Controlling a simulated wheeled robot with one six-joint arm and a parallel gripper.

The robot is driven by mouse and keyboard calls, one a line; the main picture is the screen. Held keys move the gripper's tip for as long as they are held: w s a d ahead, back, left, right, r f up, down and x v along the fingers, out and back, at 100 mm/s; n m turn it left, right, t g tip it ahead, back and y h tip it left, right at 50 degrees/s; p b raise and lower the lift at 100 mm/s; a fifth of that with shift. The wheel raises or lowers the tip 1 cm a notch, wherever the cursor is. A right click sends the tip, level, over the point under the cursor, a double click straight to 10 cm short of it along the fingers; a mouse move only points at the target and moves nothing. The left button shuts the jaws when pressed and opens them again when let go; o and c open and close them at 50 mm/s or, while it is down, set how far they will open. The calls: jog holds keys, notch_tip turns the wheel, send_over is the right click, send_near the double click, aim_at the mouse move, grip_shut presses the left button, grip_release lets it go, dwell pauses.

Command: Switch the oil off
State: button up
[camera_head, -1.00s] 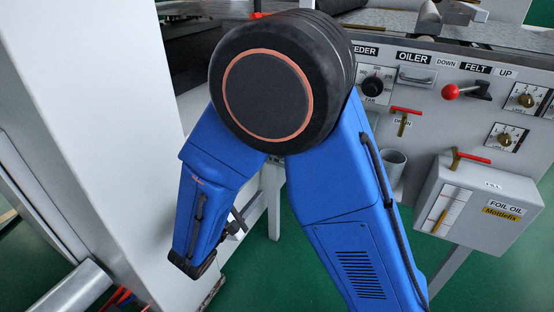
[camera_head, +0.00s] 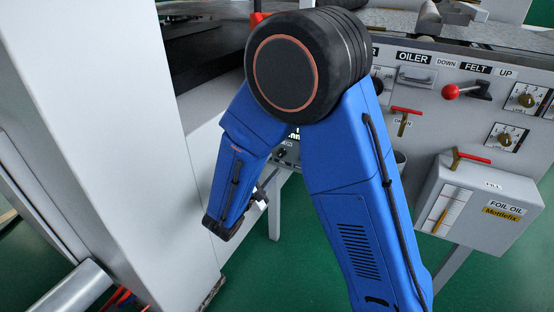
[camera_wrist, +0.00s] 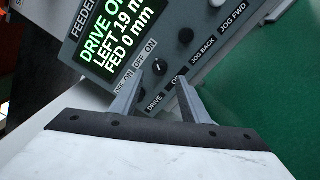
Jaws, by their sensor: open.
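In the wrist view a grey control panel holds a small dark knob (camera_wrist: 160,67) with an OFF ON mark above it. The label below this knob starts with O, and my right finger covers the rest. A DRIVE label (camera_wrist: 155,101) lies to its left; my left finger seems to hide that knob. My gripper (camera_wrist: 160,82) is open and empty, its fingertips on either side of the small knob in the picture. I cannot tell whether they touch the panel. In the head view my gripper (camera_head: 262,196) is small beside the panel, which my arm mostly hides.
The panel's green display (camera_wrist: 118,38) reads DRIVE ON, LEFT 19 mm, FED 0 mm. Another dark knob (camera_wrist: 186,35) and JOG labels lie to the right. In the head view a FOIL OIL box (camera_head: 470,210) and a red-knobbed lever (camera_head: 465,90) stand right of my arm. A grey cabinet (camera_head: 110,120) stands left.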

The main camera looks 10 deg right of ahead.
aim_at(279, 156)
jog(key=shift+x, duration=2.65)
jog(key=shift+c, duration=0.4)
grip_shut()
